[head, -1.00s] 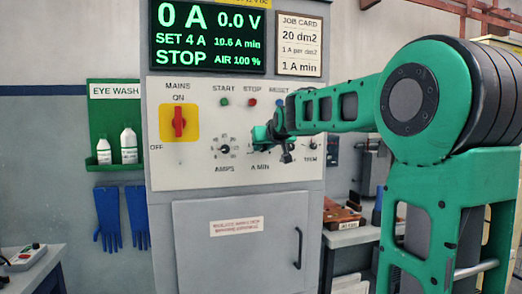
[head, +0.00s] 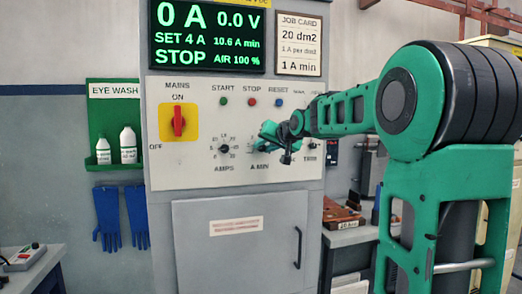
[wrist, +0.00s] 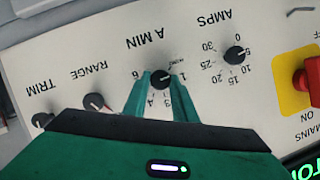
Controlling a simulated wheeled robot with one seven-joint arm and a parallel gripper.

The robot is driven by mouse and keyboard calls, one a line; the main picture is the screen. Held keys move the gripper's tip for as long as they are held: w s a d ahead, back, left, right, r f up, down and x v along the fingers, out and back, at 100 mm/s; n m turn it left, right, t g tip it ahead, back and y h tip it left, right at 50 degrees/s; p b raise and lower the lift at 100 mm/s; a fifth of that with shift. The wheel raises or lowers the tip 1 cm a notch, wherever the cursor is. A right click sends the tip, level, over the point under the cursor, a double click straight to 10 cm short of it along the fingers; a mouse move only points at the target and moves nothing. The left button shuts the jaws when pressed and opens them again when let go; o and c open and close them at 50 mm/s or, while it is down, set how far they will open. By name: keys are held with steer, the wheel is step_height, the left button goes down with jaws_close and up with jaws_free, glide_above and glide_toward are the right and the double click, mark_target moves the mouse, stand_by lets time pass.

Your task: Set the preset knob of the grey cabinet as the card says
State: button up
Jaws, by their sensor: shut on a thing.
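The grey cabinet (head: 165,225) stands in the middle of the head view. Its display (head: 208,37) reads 0 A, 0.0 V, SET 4 A, 10.6 A min, STOP, AIR 100 %. The job card (head: 299,46) reads 20 dm2, 1 A per dm2, 1 A min. My gripper (head: 265,141) is at the A MIN dial. In the wrist view my gripper (wrist: 157,80) is shut on the dark A MIN knob (wrist: 163,75), which shows between the fingertips. The fingers hide part of its scale. The AMPS knob (wrist: 235,54) is beside it, free.
The RANGE knob (wrist: 93,101) and TRIM knob (wrist: 41,120) are close to my gripper. The red mains switch (head: 179,123) and the START, STOP and RESET buttons are on the same panel. An eye wash shelf (head: 115,166) hangs on the left wall.

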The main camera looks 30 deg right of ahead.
steer(key=shift+d+f+m+y, duration=0.15)
steer(key=shift+m+y, duration=0.25)
steer(key=shift+m, duration=0.4)
steer(key=shift+t, duration=0.3)
steer(key=shift+s, duration=0.1)
steer(key=o, duration=1)
